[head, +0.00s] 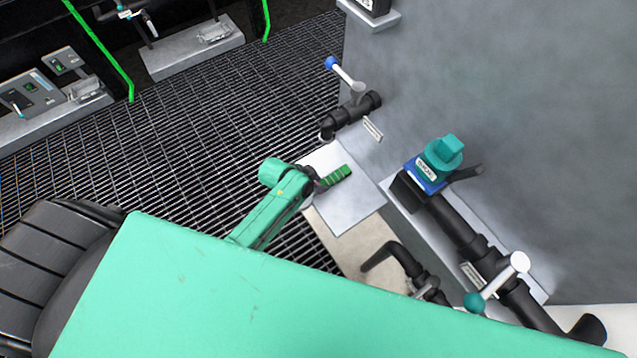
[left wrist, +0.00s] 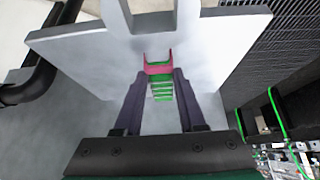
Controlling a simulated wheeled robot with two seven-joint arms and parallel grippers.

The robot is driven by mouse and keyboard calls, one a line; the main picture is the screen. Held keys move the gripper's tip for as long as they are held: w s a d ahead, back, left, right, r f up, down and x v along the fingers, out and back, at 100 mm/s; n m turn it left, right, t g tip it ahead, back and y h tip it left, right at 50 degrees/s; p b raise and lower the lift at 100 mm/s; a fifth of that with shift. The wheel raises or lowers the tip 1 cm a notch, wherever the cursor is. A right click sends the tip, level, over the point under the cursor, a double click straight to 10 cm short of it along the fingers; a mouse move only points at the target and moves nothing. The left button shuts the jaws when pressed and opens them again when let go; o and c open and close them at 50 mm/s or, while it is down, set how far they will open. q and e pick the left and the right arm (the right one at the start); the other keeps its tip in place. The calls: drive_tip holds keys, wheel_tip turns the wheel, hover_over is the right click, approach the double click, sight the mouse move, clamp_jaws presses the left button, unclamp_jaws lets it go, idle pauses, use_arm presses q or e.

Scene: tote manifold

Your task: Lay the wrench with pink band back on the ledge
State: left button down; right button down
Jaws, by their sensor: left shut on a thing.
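The wrench with pink band shows as a ribbed green grip (head: 337,176) in the head view, over the pale grey ledge (head: 352,212). In the left wrist view its green grip (left wrist: 162,90) and pink band (left wrist: 158,66) show between my fingers, with the flat ledge (left wrist: 85,62) behind. A grey forked shape beyond the band may be its head; I cannot tell for sure. My left gripper (head: 316,178) is shut on the grip, with its dark fingers (left wrist: 160,80) on both sides. I cannot tell whether the wrench touches the ledge. My right gripper is not in view.
A black pipe with a blue-knobbed lever (head: 345,118) stands just behind the ledge. A teal-capped valve (head: 440,160) and a teal-knobbed lever (head: 495,285) are to the right, along the grey wall (head: 520,110). Dark floor grating (head: 200,150) lies to the left.

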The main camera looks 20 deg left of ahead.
use_arm(q)
drive_tip(key=c, duration=0.5)
unclamp_jaws()
drive_tip(key=p+v, duration=0.2)
drive_tip(key=v, duration=1)
